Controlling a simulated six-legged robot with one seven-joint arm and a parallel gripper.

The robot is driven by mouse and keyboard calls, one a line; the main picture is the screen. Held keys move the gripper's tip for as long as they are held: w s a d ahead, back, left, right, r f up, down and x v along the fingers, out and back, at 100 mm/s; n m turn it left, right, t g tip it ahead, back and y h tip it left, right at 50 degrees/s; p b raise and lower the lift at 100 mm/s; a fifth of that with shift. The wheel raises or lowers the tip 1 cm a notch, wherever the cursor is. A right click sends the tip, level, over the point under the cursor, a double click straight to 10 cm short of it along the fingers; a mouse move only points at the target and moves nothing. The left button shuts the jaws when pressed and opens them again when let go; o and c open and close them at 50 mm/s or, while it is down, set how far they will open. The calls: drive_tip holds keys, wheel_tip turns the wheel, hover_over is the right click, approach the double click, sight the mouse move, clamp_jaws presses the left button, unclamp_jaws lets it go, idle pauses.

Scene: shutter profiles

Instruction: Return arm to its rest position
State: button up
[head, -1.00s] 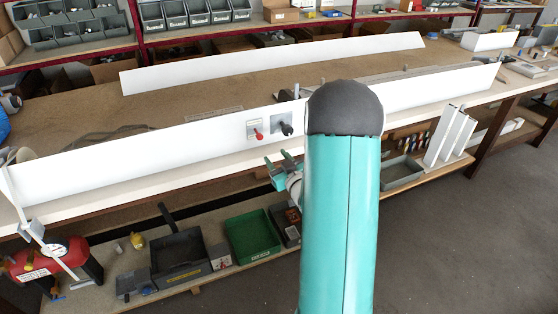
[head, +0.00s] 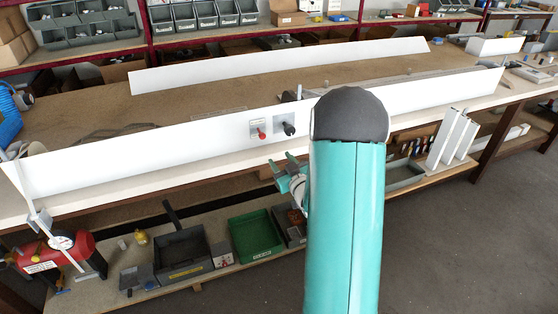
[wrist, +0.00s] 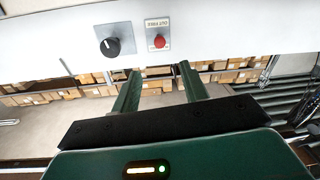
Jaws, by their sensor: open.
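My gripper (head: 288,172) is beside my teal arm, in front of the near white panel. Its two green fingers also show in the wrist view (wrist: 158,92), apart, with nothing between them. The white panel (head: 150,155) carries a red emergency button (head: 261,134) and a black rotary knob (head: 289,129). In the wrist view the black knob (wrist: 112,46) and the red button (wrist: 159,41) are beyond the fingertips, and the fingers touch neither. My arm hides part of the panel to the right of the knob.
The workbench (head: 230,100) runs behind the near panel, with a second white panel (head: 280,65) on it. A lower shelf holds a black tray (head: 182,250), a green bin (head: 256,232) and a red tank (head: 58,252). Bare floor (head: 450,250) lies at the right front.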

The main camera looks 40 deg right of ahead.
drive_tip(key=shift+s, duration=0.1)
drive_tip(key=s+a+r+g, duration=0.3)
drive_tip(key=a+r+g, duration=0.3)
drive_tip(key=a+r, duration=0.7)
drive_tip(key=s+a+r+g+y, duration=0.2)
drive_tip(key=s+a+g, duration=0.4)
drive_tip(key=s+a, duration=1.1)
drive_tip(key=s+y, duration=0.1)
drive_tip(key=s, duration=0.3)
drive_tip(key=shift+s+a+r, duration=0.3)
drive_tip(key=shift+s+a, duration=0.05)
drive_tip(key=shift+a, duration=0.05)
